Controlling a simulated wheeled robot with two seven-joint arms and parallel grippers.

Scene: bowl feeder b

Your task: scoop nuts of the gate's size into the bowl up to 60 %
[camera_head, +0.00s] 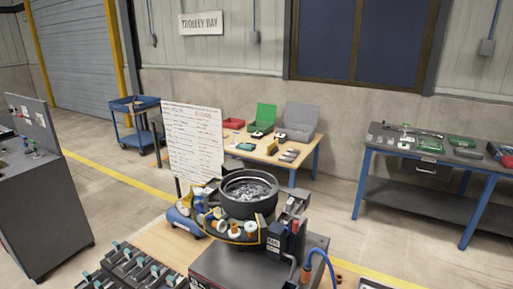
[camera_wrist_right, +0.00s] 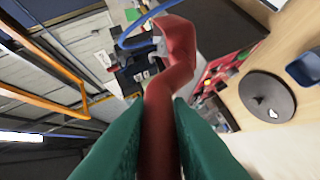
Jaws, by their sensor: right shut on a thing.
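In the head view a round black feeder bowl (camera_head: 249,207) stands in front of me, with shiny metal pieces (camera_head: 248,187) inside it. They are too small to tell their sizes. My right gripper (camera_wrist_right: 160,105) shows only in the right wrist view. Its green fingers are shut on a long red bent tool (camera_wrist_right: 168,85), probably a scoop handle. The tool rises from between the fingers and bends at the top; its far end cannot be made out clearly. My left gripper is in neither view. I cannot pick out the gate.
A white written board (camera_head: 192,140) stands left of the feeder. Behind is a wooden table (camera_head: 303,158) with green and grey cases. A blue-framed bench (camera_head: 440,157) is at the right. The wrist view shows a dark round disc (camera_wrist_right: 267,88) and a blue hose (camera_wrist_right: 135,43).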

